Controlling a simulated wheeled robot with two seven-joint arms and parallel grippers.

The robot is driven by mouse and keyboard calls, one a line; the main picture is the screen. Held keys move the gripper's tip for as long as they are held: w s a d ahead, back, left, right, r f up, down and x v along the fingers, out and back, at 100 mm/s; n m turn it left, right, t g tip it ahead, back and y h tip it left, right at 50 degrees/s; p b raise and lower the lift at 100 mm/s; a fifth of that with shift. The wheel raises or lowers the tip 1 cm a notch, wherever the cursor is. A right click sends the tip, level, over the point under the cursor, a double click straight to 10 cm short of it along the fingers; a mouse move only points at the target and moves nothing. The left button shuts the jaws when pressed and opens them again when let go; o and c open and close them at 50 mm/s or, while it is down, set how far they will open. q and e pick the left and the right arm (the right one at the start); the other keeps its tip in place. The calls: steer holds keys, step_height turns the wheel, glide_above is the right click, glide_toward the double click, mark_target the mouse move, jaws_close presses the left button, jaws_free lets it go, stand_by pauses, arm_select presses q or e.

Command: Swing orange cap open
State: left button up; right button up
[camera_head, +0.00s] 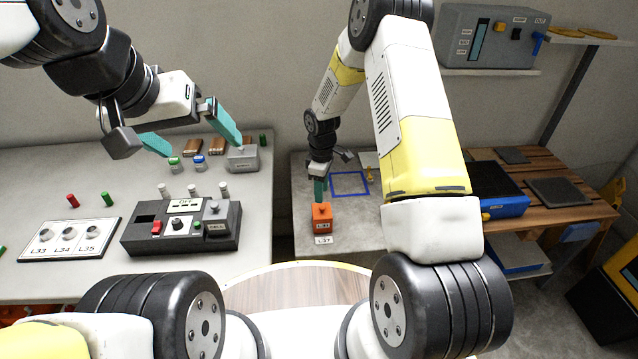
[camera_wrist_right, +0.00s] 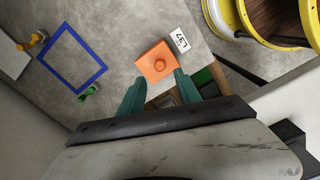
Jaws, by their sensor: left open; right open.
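An orange box-shaped cap (camera_head: 322,217) with a small knob on top sits on the grey table, behind a white L37 label (camera_head: 323,240). In the right wrist view the orange cap (camera_wrist_right: 157,62) lies just ahead of my right gripper (camera_wrist_right: 157,88), whose two teal fingers are apart near its near edge. I cannot tell whether they touch it. In the head view my right gripper (camera_head: 320,190) points down at the cap from above. My left gripper (camera_head: 197,146) is open and empty above the left table, with its teal fingers wide apart.
A blue square outline (camera_head: 349,183) is marked behind the cap. The left table holds a dark control box (camera_head: 181,228), a white L33–L35 plate (camera_head: 68,240) and several small vials. A wooden bench with a blue tray (camera_head: 500,190) stands at the right.

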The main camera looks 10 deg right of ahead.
mark_target(321, 207)
step_height(321, 207, down, 6)
steer(key=shift+f, duration=0.2)
jaws_close()
stand_by(1.5)
